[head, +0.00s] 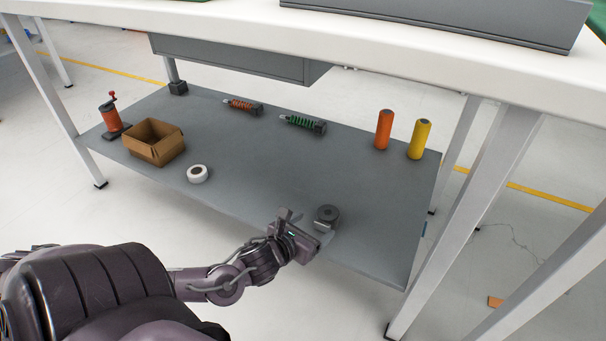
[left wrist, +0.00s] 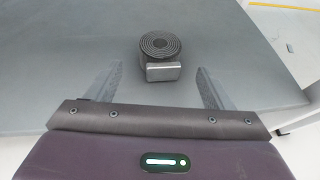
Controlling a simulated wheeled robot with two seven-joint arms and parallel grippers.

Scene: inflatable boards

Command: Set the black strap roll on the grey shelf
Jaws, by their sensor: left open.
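The black strap roll (head: 327,213) sits on the grey shelf (head: 270,160) under the white table, near the shelf's front edge. In the left wrist view the roll (left wrist: 160,45) shows a coiled top and a grey metal piece at its near side. My left gripper (head: 300,228) is at the shelf's front edge, just left of and in front of the roll. In the left wrist view its two fingers (left wrist: 160,88) are spread wide and empty, with the roll ahead between them. The roll appears to rest on the shelf, apart from the fingers. My right gripper is not in view.
On the shelf are a white tape roll (head: 197,174), an open cardboard box (head: 154,142), a red tool (head: 111,118), orange and green coil springs (head: 303,123), an orange cylinder (head: 383,129) and a yellow cylinder (head: 419,139). A grey drawer (head: 230,60) hangs above. The shelf's middle is clear.

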